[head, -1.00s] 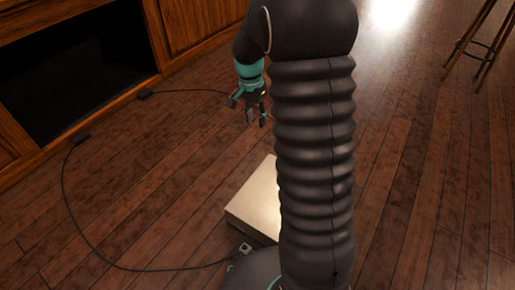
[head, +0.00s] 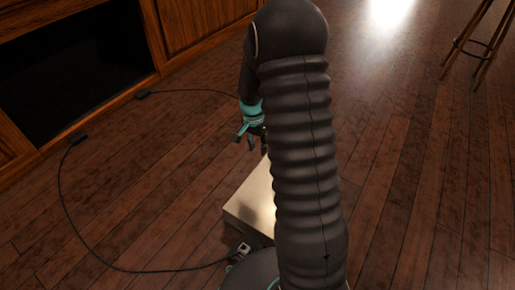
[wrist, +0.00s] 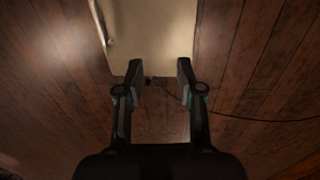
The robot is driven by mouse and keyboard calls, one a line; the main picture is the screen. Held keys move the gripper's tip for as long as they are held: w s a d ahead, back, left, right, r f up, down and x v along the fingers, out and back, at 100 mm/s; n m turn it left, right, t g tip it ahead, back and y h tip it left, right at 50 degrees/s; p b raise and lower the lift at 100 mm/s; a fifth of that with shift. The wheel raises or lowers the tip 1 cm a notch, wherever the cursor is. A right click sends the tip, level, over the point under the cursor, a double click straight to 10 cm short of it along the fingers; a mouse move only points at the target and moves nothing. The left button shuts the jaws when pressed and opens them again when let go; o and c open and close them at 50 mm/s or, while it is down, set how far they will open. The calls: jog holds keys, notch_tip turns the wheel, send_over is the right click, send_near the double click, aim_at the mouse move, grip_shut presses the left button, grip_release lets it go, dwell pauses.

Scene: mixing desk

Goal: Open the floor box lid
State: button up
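The floor box (head: 249,207) is a low, cream-coloured box on the wooden floor, partly hidden behind my arm in the head view. In the wrist view its pale top (wrist: 155,38) fills the upper middle, with a bright raised strip, perhaps a handle or edge, at its left. The lid looks shut, though much of the box is hidden. My gripper (head: 252,146) hangs just beyond the box's far end. In the wrist view my gripper (wrist: 157,72) has its two fingers apart, with nothing between them, near the box's edge.
A wooden stool (head: 476,45) stands at the upper right. The floor at the right is clear.

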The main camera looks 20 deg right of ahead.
jog(key=shift+f, duration=0.3)
grip_shut()
grip_release()
notch_tip(320, 180, up, 12)
jog(key=w, duration=0.1)
jog(key=shift+a, duration=0.3)
dwell(0.3)
